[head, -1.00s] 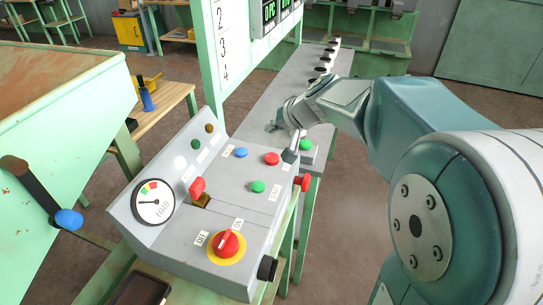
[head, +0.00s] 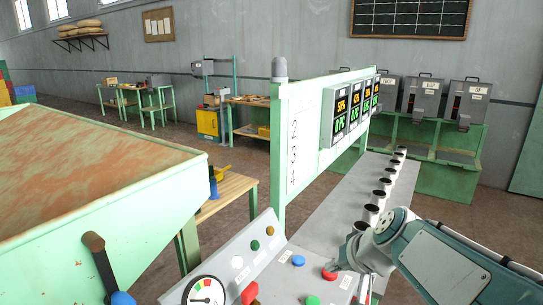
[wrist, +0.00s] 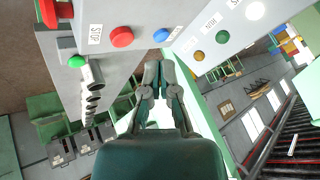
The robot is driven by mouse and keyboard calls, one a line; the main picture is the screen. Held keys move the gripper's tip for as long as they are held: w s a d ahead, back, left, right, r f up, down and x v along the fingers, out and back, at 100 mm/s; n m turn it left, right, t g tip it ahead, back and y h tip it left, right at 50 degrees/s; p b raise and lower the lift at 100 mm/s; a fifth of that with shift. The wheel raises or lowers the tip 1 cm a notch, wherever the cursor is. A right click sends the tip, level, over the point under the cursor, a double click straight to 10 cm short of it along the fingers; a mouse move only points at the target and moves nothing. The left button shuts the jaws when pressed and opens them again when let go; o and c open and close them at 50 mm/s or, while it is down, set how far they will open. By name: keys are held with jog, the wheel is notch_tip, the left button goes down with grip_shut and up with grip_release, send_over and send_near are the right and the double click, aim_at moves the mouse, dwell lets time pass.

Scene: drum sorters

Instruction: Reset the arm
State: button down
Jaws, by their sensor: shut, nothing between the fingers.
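My arm (head: 440,260) reaches in from the lower right in the head view. My gripper (wrist: 160,68) shows in the wrist view with its fingertips together and nothing between them. It is close to the control panel (wrist: 155,15), beside the blue button (wrist: 161,35) and the red button (wrist: 122,37) in that picture. In the head view the panel (head: 272,275) is cut off at the bottom, with a red button (head: 329,273), a blue button (head: 298,260) and a green button (head: 312,300) in view. The gripper's fingers are hard to make out there.
A long grey bench with a row of dark-topped cups (head: 377,197) runs away behind my arm. A green post (head: 279,160) with displays (head: 340,110) stands beside it.

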jog(key=s+d+f+n+g+h, duration=0.1)
jog(key=s+h, duration=0.3)
jog(key=s, duration=1.3)
jog(key=shift+s+d+f, duration=0.2)
jog(key=shift+d+f, duration=0.4)
jog(key=shift+f, duration=0.05)
dwell(0.8)
